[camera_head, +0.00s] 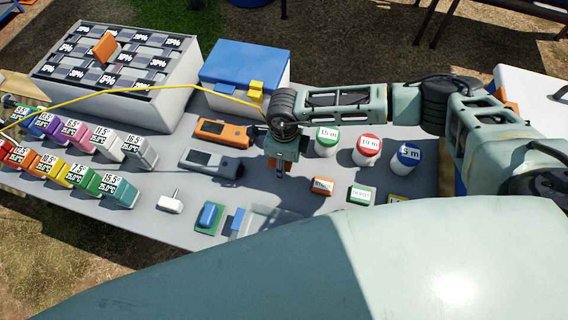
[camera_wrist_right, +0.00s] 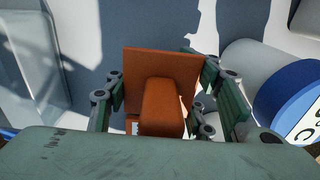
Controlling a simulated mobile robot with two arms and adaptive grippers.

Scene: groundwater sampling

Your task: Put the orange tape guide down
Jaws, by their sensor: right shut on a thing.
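My right gripper (camera_head: 281,168) is over the grey table, between the grey handheld meter and the capped jars. It is shut on the orange tape guide (camera_wrist_right: 162,100), an orange plate with a thick raised block, seen between the fingers in the right wrist view (camera_wrist_right: 165,105). In the head view the gripper hides most of the guide. I cannot tell whether the guide touches the table. My left gripper is not in view.
An orange meter (camera_head: 222,132) and a grey meter (camera_head: 210,163) lie left of the gripper. Jars with green (camera_head: 326,140), red (camera_head: 368,149) and blue (camera_head: 404,157) caps stand right. A clear tray (camera_head: 268,220) lies in front. A blue-lidded box (camera_head: 243,64) is behind.

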